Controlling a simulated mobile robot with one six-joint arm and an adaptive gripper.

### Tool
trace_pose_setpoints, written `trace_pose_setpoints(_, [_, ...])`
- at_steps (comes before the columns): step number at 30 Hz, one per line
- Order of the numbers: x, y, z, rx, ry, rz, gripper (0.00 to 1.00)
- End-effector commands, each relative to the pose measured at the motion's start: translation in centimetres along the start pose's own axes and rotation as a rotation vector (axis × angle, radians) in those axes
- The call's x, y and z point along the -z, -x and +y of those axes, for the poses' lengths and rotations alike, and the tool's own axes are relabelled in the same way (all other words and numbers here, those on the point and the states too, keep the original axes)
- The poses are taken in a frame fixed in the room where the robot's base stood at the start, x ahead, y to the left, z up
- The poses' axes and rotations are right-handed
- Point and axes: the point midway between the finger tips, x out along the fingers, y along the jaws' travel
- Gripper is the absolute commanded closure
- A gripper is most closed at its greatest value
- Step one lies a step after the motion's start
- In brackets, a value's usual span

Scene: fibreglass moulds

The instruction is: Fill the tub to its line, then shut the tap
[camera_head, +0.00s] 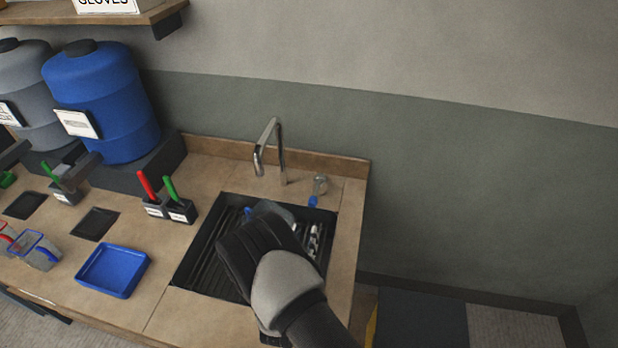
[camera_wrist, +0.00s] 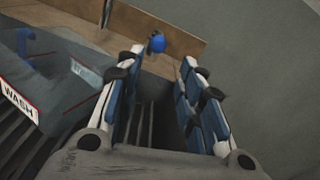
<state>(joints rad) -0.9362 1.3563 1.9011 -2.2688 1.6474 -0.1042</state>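The tub with a WASH label (camera_wrist: 20,100) is grey and translucent, at the left of the wrist view. In the head view only part of the tub (camera_head: 272,208) shows behind my arm, in the sink. Its line and water level cannot be made out. The steel spout (camera_head: 270,140) rises behind the sink; I see no clear stream. The tap lever with a blue tip (camera_head: 313,201) is right of the spout; its blue end (camera_wrist: 156,43) shows beyond my fingertips. My gripper (camera_wrist: 160,65) is open and empty, fingers either side of the line to that tip, not touching it.
The dark slatted sink (camera_head: 205,255) is set in the wooden bench. A blue tray (camera_head: 113,270), two small holders with red and green handles (camera_head: 168,205), and clear jugs (camera_head: 38,250) are to the left. A blue drum (camera_head: 105,100) and a grey drum (camera_head: 25,95) stand behind.

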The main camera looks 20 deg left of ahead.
Motion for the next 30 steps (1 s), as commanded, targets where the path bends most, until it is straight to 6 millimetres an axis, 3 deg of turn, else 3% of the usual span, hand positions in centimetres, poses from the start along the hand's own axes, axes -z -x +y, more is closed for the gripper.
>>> trace_pose_setpoints(5, [0.3, -1.2, 0.3, -0.011, 0.000, -0.001, 0.65])
trace_pose_setpoints(21, [0.3, -12.6, 0.3, -0.008, 0.001, -0.002, 0.65])
trace_pose_setpoints(30, [0.3, -16.6, 0.4, -0.010, 0.002, 0.000, 0.65])
